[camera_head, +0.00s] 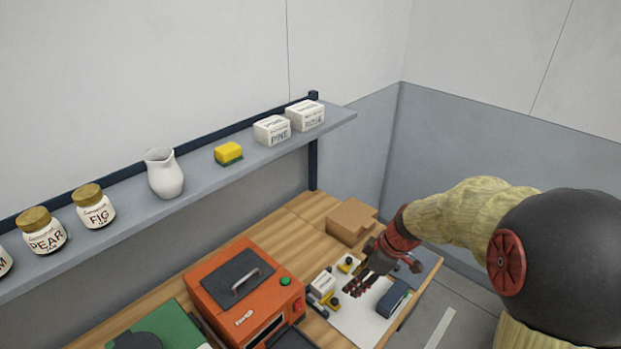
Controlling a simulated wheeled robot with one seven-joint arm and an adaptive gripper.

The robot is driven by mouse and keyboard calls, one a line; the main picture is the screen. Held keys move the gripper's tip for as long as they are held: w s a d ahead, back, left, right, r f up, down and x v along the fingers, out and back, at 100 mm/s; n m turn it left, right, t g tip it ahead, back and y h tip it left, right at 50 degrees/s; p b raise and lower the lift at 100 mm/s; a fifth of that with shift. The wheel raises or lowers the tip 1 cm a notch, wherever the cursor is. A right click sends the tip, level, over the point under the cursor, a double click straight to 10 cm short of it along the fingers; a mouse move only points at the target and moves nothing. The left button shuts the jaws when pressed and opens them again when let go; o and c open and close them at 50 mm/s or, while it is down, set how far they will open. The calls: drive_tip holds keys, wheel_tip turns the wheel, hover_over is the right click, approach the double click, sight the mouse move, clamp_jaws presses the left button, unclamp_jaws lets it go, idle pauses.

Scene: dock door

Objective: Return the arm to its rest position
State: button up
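My arm comes in from the right side of the head view, with a dark round joint and a yellowish sleeve-like link. It reaches left and down to my gripper (359,289), which is dark with a reddish wrist. The gripper hangs over a white mat (358,326) on the wooden bench. Its fingers are small in view and I cannot tell whether they are open or shut. I see no object clearly held between them. Small yellow-and-black items (347,264) lie near it on the left, and a dark blue item (394,298) is to its right.
An orange machine (208,289) with a handled lid stands left of the mat. A cardboard box (350,219) is behind the gripper. A wall shelf (205,181) holds jars, a white pitcher (164,174), a yellow-green sponge (228,153) and white boxes (272,130). Floor shows at lower right.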

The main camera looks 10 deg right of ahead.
drive_tip(key=s+a+r+m+t+h+b, duration=0.2)
drive_tip(key=s+a+r+m+t+h, duration=0.1)
drive_tip(key=s+r+m, duration=0.8)
drive_tip(key=s+r, duration=0.5)
drive_tip(key=s, duration=0.4)
drive_tip(key=shift+a+m+h, duration=0.4)
